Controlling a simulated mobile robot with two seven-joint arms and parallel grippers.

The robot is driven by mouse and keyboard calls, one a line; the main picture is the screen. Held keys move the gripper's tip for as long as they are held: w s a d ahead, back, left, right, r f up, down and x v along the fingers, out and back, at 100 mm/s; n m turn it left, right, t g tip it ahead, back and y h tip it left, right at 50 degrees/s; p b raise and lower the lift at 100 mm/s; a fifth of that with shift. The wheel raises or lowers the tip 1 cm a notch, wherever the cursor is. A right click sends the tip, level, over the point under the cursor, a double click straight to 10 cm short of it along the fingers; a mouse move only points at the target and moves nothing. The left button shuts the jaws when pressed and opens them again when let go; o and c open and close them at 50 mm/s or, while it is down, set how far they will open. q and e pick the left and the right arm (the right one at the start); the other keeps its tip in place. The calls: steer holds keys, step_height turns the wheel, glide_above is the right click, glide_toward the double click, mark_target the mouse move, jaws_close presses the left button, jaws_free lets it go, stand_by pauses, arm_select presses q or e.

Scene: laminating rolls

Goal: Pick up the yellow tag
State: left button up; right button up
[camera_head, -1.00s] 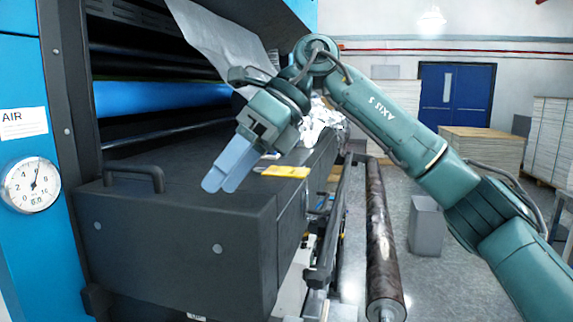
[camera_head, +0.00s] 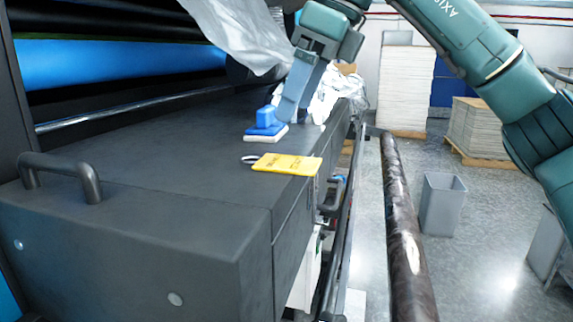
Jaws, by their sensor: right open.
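The yellow tag (camera_head: 287,164) lies flat on the dark top of the machine housing (camera_head: 150,160), near its right edge. It has dark print and a small pale loop at its left end. My right gripper (camera_head: 287,117) is open, with its blue-grey fingers pointing down just behind the tag. The fingers are apart from the tag in the picture. They overlap a blue block with a white base (camera_head: 265,133), and I cannot tell whether they touch it. My left gripper is not in view.
A black handle (camera_head: 60,170) stands up at the left of the housing. Crumpled clear film (camera_head: 335,95) lies behind the gripper, and a grey sheet (camera_head: 235,35) hangs above. A dark roller (camera_head: 400,220) runs along the right. A grey bin (camera_head: 441,203) stands on the floor.

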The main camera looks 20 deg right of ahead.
mark_target(280, 161)
steer(key=x, duration=0.2)
steer(key=shift+w+f, duration=0.15)
steer(key=shift+f, duration=0.15)
steer(key=shift+d+x, duration=0.15)
steer(key=shift+x, duration=1.1)
steer(key=shift+d+x, duration=0.15)
steer(key=shift+x, duration=1.1)
steer(key=shift+f, duration=0.2)
steer(key=c, duration=1.1)
